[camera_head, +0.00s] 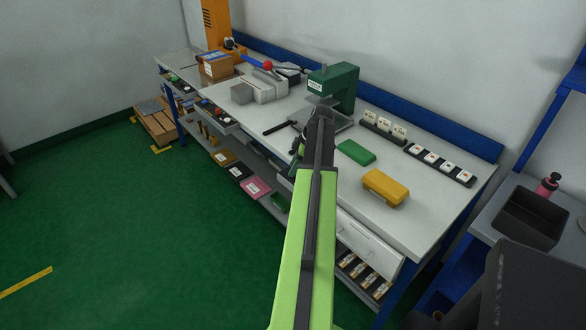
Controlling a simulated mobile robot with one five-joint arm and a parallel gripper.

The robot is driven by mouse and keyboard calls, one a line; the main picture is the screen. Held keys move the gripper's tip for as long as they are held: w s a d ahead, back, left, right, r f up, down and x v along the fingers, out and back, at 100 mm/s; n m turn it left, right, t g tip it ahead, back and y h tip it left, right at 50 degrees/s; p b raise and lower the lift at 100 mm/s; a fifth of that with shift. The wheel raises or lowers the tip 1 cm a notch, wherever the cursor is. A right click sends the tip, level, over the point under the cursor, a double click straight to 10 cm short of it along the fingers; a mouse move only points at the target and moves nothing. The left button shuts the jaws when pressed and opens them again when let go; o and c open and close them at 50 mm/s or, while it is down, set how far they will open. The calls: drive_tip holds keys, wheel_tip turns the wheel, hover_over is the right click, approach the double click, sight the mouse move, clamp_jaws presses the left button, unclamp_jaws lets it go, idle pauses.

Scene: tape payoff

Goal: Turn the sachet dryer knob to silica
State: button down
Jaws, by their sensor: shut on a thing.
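My green and black arm reaches forward from the bottom of the head view to the front edge of the workbench (420,225). My gripper (297,146) is at its far end, just at that edge, and is small and dark. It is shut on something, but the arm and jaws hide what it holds. I cannot make out the sachet dryer, its knob or the silica mark. A green machine (343,84) with a white label stands on the bench just behind my gripper.
Drawers (360,240) and a lower shelf are under the bench.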

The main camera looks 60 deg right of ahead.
drive_tip(key=shift+a, duration=0.1)
drive_tip(key=shift+m, duration=0.3)
drive_tip(key=m+h, duration=0.1)
drive_tip(key=m, duration=0.2)
drive_tip(key=shift+m+t, duration=0.3)
drive_tip(key=shift+m, duration=0.1)
drive_tip(key=m+h, duration=0.2)
drive_tip(key=m, duration=0.2)
drive_tip(key=shift+a, duration=0.1)
drive_tip(key=m, duration=0.2)
drive_tip(key=m+g+h, duration=0.1)
drive_tip(key=m, duration=0.2)
drive_tip(key=shift+w+a+h, duration=0.1)
drive_tip(key=shift+h, duration=0.2)
drive_tip(key=shift+w+a+m+g+h, duration=0.1)
drive_tip(key=shift+m+g+h, duration=0.25)
drive_tip(key=shift+m, duration=0.75)
drive_tip(key=shift+m+g+h, duration=0.15)
drive_tip(key=shift+m+g, duration=0.3)
drive_tip(key=shift+m, duration=0.65)
